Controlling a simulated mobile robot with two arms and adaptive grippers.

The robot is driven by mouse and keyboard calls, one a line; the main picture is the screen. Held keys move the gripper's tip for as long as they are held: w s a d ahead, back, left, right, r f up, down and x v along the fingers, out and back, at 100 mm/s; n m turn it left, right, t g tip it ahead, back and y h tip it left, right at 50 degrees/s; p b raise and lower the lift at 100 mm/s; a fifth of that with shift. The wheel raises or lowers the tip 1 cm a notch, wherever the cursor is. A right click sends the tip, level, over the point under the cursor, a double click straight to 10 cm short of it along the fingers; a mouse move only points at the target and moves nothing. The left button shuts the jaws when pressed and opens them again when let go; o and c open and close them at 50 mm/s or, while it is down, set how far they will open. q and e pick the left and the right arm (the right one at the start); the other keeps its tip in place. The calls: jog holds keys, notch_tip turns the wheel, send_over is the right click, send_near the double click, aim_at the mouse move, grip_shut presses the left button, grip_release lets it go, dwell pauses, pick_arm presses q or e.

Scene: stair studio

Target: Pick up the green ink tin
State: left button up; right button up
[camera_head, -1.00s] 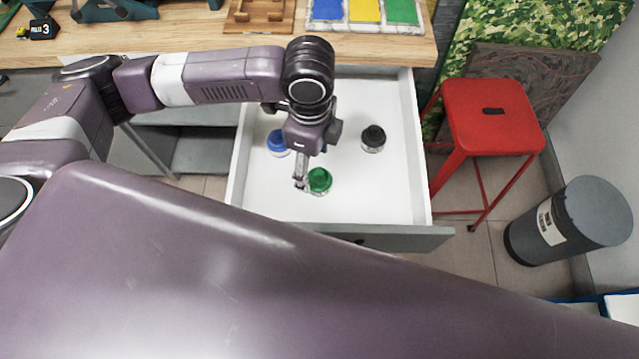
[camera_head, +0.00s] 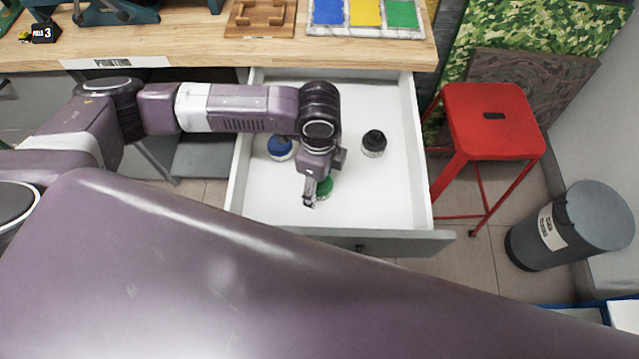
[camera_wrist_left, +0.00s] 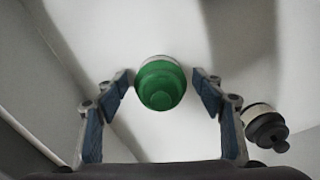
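The green ink tin (camera_head: 325,187) stands in the open white drawer, partly hidden behind my left gripper in the head view. In the left wrist view the green ink tin (camera_wrist_left: 160,84) shows its green stepped top, between and just beyond the fingertips. My left gripper (camera_head: 309,201) is over the drawer at the tin. In the left wrist view the left gripper (camera_wrist_left: 163,80) is open, its two blue-padded fingers on either side of the tin with visible gaps. My right gripper is not in view.
In the drawer (camera_head: 400,195), a blue-topped tin (camera_head: 280,148) stands left and a black-topped tin (camera_head: 374,143) right; the black one also shows in the wrist view (camera_wrist_left: 265,127). Drawer walls surround the gripper. A red stool (camera_head: 493,120) stands right of the drawer.

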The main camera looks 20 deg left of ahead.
pick_arm(q)
jog(key=c, duration=1.3)
jog(key=shift+c, duration=0.5)
jog(key=shift+r, duration=0.15)
